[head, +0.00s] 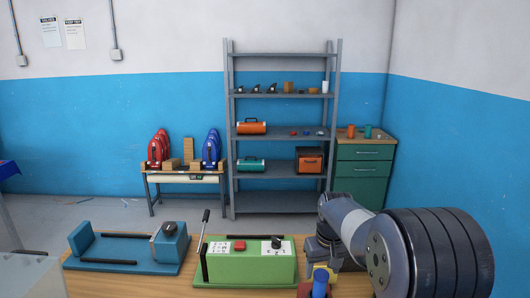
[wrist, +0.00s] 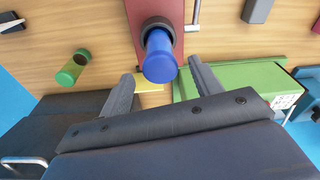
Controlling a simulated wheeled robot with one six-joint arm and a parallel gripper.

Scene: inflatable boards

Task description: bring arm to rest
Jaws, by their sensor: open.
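My gripper (wrist: 161,76) is open, its two dark fingers spread apart in the wrist view. The rounded end of a blue cylinder (wrist: 160,58) shows between and just beyond the fingertips. I cannot tell if the fingers touch it; they do not look closed on it. The cylinder sits in a dark ring on a red board (wrist: 155,12). In the head view my arm reaches in from the right, with my gripper (head: 322,254) low over the bench near the blue cylinder (head: 320,285).
A green box (head: 245,265) with a red button and a lever stands left of my gripper on the wooden bench (head: 120,285). A blue device (head: 130,247) is further left. A green cylinder (wrist: 70,72) shows in the wrist view. A grey shelf (head: 280,143) stands behind.

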